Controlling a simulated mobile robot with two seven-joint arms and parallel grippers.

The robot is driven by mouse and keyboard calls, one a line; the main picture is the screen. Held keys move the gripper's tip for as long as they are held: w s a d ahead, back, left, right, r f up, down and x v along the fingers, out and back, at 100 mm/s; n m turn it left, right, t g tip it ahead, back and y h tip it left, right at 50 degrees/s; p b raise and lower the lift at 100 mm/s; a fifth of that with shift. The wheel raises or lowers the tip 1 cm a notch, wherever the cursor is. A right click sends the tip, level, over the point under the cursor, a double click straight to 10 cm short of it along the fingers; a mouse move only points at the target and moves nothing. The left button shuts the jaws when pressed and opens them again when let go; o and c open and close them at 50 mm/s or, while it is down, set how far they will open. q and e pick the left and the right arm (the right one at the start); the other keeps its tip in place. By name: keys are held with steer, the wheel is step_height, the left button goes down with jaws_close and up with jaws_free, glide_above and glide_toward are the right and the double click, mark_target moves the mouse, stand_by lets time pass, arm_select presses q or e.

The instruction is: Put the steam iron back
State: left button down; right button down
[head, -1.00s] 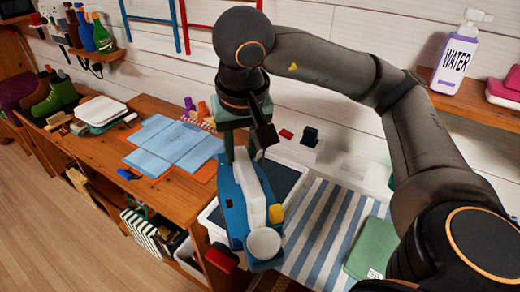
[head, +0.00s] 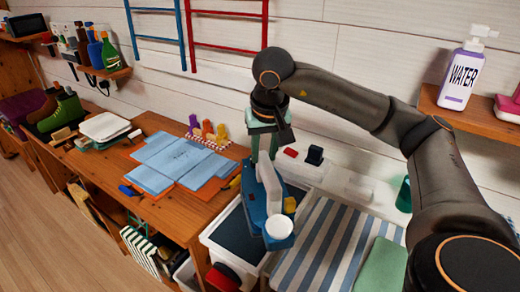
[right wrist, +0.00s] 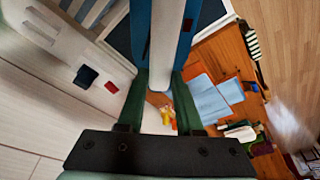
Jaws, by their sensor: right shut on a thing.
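The steam iron has a blue body (head: 256,207) and a white handle (head: 268,184), with a pale round end facing me. My right gripper (head: 264,152) is shut on its handle from above. The iron appears above a white-rimmed tray with a dark inside (head: 232,236); I cannot tell how high it is. In the right wrist view the handle (right wrist: 166,50) lies between the green fingers of my right gripper (right wrist: 160,100), with the blue body (right wrist: 184,38) behind it. The iron hides part of the tray. My left gripper is not in view.
A blue-and-white striped cloth (head: 330,235) and a folded green cloth (head: 378,266) lie right of the tray. Small red and black items stand behind the iron.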

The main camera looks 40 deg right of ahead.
steer(key=shift+w+d+f, duration=0.6)
steer(key=shift+d+f, duration=0.15)
steer(key=shift+f, duration=0.2)
steer(key=x, duration=0.2)
steer(key=shift+s+f+p, duration=0.1)
steer(key=shift+f+p, duration=0.2)
steer(key=shift+f, duration=0.5)
steer(key=shift+f+b, duration=0.35)
steer(key=shift+f, duration=0.2)
steer(key=c, duration=0.6)
jaws_free()
steer(key=shift+s+f, duration=0.1)
steer(key=shift+o, duration=0.2)
steer(key=shift+r+p, duration=0.3)
steer(key=shift+r, duration=0.15)
steer(key=v, duration=1.2)
steer(key=shift+a+r, duration=0.1)
steer(key=shift+r, duration=0.05)
